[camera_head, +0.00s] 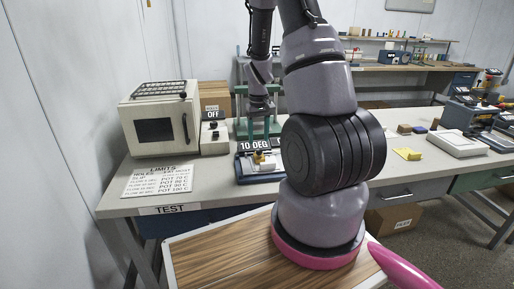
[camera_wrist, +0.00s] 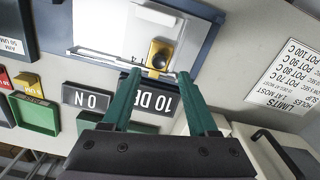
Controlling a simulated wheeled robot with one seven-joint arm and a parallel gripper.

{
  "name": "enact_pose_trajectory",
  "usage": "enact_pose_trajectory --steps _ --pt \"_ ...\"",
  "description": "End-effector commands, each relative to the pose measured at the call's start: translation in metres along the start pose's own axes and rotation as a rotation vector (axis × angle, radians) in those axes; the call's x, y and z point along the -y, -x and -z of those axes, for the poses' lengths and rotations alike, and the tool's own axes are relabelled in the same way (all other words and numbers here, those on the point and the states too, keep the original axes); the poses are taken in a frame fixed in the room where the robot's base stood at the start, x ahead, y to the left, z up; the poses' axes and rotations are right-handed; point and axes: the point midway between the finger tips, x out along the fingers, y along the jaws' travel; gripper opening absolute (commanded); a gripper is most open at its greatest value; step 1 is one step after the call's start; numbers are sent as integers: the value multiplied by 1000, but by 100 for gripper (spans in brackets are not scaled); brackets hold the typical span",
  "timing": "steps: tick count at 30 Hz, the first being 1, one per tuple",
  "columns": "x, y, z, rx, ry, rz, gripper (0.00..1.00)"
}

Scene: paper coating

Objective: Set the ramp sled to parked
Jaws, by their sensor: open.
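The ramp sled appears to be the yellow block (camera_wrist: 160,54) with a dark round knob, on the pale ramp plate (camera_wrist: 115,25) in the wrist view. I see no grip on the block. Whether a fingertip touches it I cannot tell. The "10 DEG" sign (camera_wrist: 145,103) is partly covered by the fingers.
An "ON" sign (camera_wrist: 88,98) and a green tray (camera_wrist: 36,114) lie left in the wrist view. A limits card (camera_wrist: 287,75) is at right. In the head view a white oven (camera_head: 160,118) and a box with an "OFF" sign (camera_head: 213,135) stand left of the ramp. My arm hides the bench's middle.

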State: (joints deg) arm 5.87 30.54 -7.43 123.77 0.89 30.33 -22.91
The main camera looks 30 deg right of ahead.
Motion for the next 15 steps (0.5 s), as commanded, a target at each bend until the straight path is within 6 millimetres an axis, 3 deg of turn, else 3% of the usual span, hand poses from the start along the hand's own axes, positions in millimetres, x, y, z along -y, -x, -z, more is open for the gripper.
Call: enact_pose_trajectory --steps 6,15 --pt "0 -35 0 2 0 0 60" --pt "0 -48 1 -2 0 0 60"
